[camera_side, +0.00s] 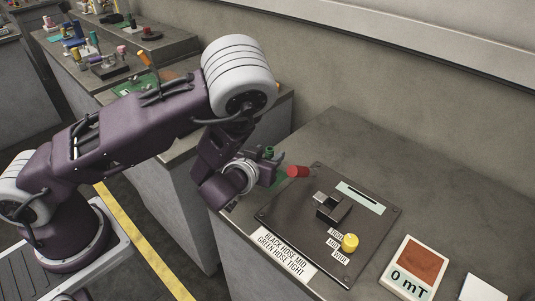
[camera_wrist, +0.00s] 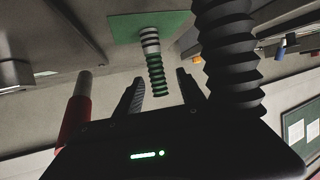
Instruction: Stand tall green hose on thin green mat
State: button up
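In the wrist view a ribbed green hose (camera_wrist: 157,78) has a black-and-pale banded part at its upper end in the picture. That end lies against or in front of a thin green mat (camera_wrist: 122,31); I cannot tell whether they touch. My gripper (camera_wrist: 160,88) is open, its two dark fingers apart on either side of the hose's free end with gaps visible. In the side view my gripper (camera_side: 270,168) is at the near bench's back left corner. A small green piece (camera_side: 268,152) shows just behind it; most of the hose and that mat are hidden there.
A red cylinder (camera_side: 297,171) is close right of my gripper, also in the wrist view (camera_wrist: 76,118). A thick black ribbed hose (camera_wrist: 230,60) stands close on the other side. A dark fixture plate (camera_side: 290,215), yellow knob (camera_side: 349,242) and meter (camera_side: 412,270) occupy the bench.

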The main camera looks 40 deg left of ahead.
notch_tip(320, 180, up, 10)
dwell(0.5)
dwell(0.6)
jog(key=s+d+r+m+g+h, duration=0.1)
jog(key=s+r+g+h, duration=0.2)
jog(key=s+r, duration=0.35)
jog(key=s+d+r+g+h, duration=0.25)
jog(key=s+r, duration=0.25)
jog(key=s, duration=0.3)
jog(key=s+a+r+m+g, duration=0.1)
jog(key=s+a+m, duration=0.2)
jog(key=s, duration=1.1)
jog(key=shift+s+a+r+g+y, duration=0.35)
jog(key=shift+a+r+y, duration=0.05)
jog(key=shift+a+y, duration=0.05)
